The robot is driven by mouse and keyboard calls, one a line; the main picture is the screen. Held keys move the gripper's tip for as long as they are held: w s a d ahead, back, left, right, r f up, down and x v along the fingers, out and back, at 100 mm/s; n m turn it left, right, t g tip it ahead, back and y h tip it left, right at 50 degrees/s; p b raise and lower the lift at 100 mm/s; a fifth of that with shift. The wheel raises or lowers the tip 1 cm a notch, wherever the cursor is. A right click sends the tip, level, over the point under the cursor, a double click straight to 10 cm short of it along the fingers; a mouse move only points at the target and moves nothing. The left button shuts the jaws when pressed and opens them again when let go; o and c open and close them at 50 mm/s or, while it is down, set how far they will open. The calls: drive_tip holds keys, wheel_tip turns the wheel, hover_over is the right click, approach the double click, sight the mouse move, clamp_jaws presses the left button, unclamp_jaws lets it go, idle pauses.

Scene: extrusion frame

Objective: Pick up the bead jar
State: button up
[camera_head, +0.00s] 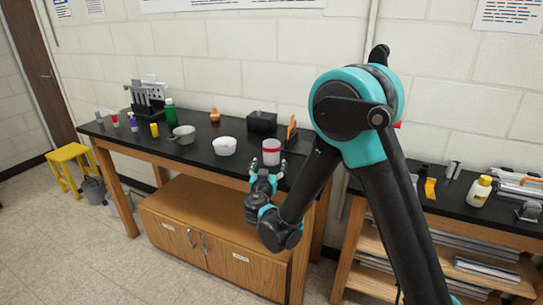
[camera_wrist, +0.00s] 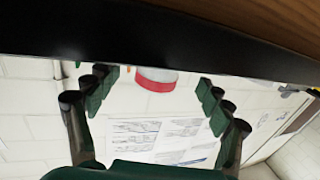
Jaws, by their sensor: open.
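The likely bead jar (camera_head: 271,152) is a pale jar with a red band, upright near the front right of the black-topped table (camera_head: 205,157). My gripper (camera_head: 268,167) is open and empty at the table's front edge, just in front of the jar. In the wrist view, which looks upside down, the jar's red band (camera_wrist: 156,82) shows between the open fingers (camera_wrist: 157,90), apart from them. I cannot see beads.
A white bowl (camera_head: 223,146) stands left of the jar, with a grey mug (camera_head: 183,134) beyond it. A black box (camera_head: 262,122) and an orange-and-dark tool (camera_head: 291,133) stand behind the jar. A second bench (camera_head: 470,215) is at right.

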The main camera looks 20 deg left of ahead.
sight(270, 156)
drive_tip(key=shift+x, duration=2.85)
drive_tip(key=shift+s+r, duration=0.1)
drive_tip(key=shift+r, duration=0.05)
drive_tip(key=c, duration=1.3)
drive_tip(key=shift+a+r, duration=0.1)
drive_tip(key=shift+r, duration=0.05)
